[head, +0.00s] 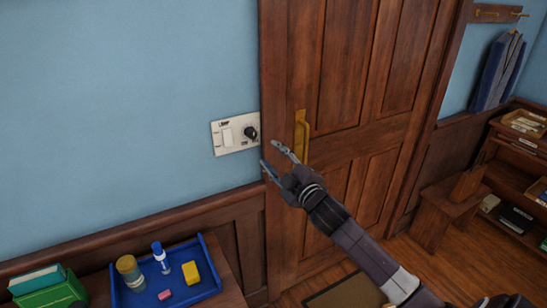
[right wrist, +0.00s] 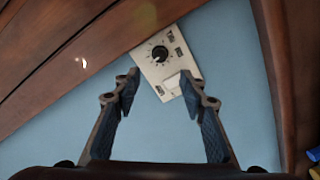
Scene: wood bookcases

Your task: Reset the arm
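My right gripper (head: 272,161) is open and empty in the head view, in front of the wood door's left edge. Its arm comes in from the bottom right. It is just below and right of a white wall panel (head: 222,149) with a rocker switch and a black knob (head: 251,133). In the right wrist view the two fingers of the gripper (right wrist: 162,90) are spread apart, with the panel (right wrist: 148,68) beyond and between their tips. The gripper looks apart from the panel. My left gripper is in neither view.
A wood door (head: 340,75) with a brass handle (head: 301,135) stands behind the gripper. A blue tray (head: 212,262) with a jar, a bottle and small blocks is at bottom left, beside a green box (head: 50,292). A wood bench (head: 440,212) and shelves are at right.

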